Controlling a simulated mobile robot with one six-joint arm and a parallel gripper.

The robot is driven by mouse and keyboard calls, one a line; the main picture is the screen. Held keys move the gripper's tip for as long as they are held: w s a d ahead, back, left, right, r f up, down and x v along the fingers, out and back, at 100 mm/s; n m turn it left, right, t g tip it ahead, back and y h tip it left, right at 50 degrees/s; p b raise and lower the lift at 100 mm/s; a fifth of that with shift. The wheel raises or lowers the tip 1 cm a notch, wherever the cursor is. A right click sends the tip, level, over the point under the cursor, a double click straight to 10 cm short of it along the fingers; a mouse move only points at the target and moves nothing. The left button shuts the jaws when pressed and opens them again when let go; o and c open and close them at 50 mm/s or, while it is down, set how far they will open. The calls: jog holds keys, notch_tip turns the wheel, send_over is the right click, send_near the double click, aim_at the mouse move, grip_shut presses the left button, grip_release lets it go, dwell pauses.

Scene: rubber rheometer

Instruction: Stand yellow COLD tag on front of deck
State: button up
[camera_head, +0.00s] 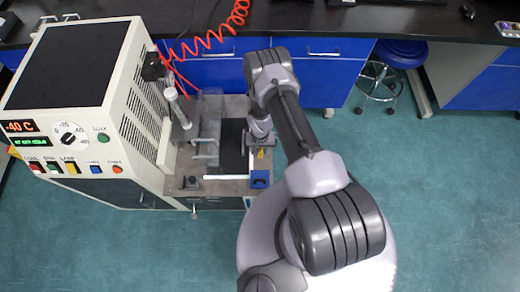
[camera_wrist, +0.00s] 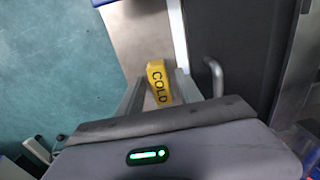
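The yellow COLD tag (camera_wrist: 159,82) shows in the wrist view between the two fingers of my gripper (camera_wrist: 161,84), with its black lettering facing the camera. The fingers stand on either side of it, with narrow gaps showing, so my gripper looks open around the tag. In the head view the tag (camera_head: 261,154) is a small yellow patch under my gripper (camera_head: 259,146), near the right side of the deck (camera_head: 222,187). Whether the tag touches the deck is hard to tell.
The white cooling unit (camera_head: 76,108) with its -40 C display stands left of the deck. A clear guard (camera_head: 207,130) and a dark plate (camera_head: 233,150) are left of my gripper. A blue block (camera_head: 260,179) sits at the deck's front right corner. A metal handle (camera_wrist: 215,76) rises close right of the fingers.

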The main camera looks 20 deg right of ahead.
jog(key=shift+r, duration=0.1)
jog(key=w+r+t+p, duration=0.1)
jog(key=w+r+p, duration=0.15)
jog(key=r, duration=1.35)
jog(key=w+r+p, duration=0.2)
jog(key=w+r, duration=0.2)
jog(key=r, duration=1.2)
jog(key=s+a+r+t, duration=0.1)
jog(key=a+r, duration=0.1)
jog(key=r, duration=0.7)
jog(key=s+a+r+t, duration=0.1)
jog(key=s+r, duration=0.1)
jog(key=r, duration=0.6)
jog(key=s+a+r+t+y, duration=0.1)
jog(key=s+a+r, duration=0.2)
jog(key=s+r, duration=0.6)
jog(key=s+a+r+t+y, duration=0.1)
jog(key=s+a+r, duration=0.2)
jog(key=s+r, duration=0.6)
jog(key=s, duration=0.3)
jog(key=shift+a+t, duration=0.2)
jog(key=shift+t, duration=0.2)
jog(key=shift+f, duration=0.2)
